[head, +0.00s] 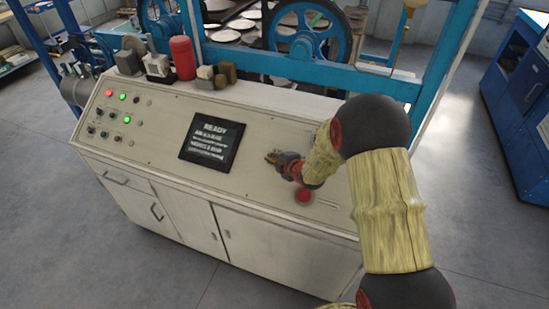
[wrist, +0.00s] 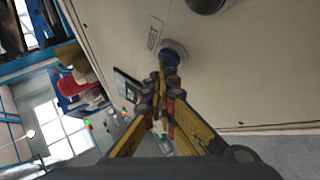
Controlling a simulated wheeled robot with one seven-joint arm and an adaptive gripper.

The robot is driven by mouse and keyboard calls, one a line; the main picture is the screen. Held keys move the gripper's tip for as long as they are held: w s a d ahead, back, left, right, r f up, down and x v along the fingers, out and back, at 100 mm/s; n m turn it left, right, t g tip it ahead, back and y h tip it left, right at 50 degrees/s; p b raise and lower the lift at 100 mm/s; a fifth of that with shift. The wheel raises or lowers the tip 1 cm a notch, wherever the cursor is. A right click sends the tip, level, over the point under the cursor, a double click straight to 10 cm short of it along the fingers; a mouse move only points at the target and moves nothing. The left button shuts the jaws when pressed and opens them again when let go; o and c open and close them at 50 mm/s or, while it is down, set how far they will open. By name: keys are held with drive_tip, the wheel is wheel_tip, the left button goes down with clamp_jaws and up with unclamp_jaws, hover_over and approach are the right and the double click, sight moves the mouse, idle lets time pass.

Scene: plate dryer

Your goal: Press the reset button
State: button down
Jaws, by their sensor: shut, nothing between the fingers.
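A round blue button (wrist: 173,52) with a pale collar stands on the cream panel in the wrist view, beside a small label (wrist: 154,33) too blurred to read. My gripper (wrist: 164,80) is shut and empty, its fingertips at the near edge of the blue button. I cannot tell whether they touch. In the head view my gripper (head: 273,158) is low over the right part of the console, and the blue button is not visible there. A red button (head: 304,196) sits below my wrist. Which button is reset cannot be read.
A dark screen (head: 211,141) reading READY is left of my gripper. Small knobs and lights (head: 115,115) fill the panel's left end. A red canister (head: 183,58) and small blocks stand on the console's back ledge. Blue machine framing (head: 300,72) rises behind.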

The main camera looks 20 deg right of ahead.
drive_tip(key=shift+s+a+r, duration=0.2)
drive_tip(key=shift+s+r, duration=0.1)
drive_tip(key=shift+r, duration=0.3)
drive_tip(key=shift+s+a+r+p, duration=0.25)
drive_tip(key=shift+s+r, duration=0.1)
drive_tip(key=shift+r, duration=0.35)
drive_tip(key=shift+s+a+r+p, duration=0.25)
drive_tip(key=shift+s+r+p, duration=0.05)
drive_tip(key=shift+r, duration=0.45)
drive_tip(key=shift+s+a+r+p, duration=0.25)
drive_tip(key=shift+s+r, duration=0.1)
drive_tip(key=shift+r, duration=0.35)
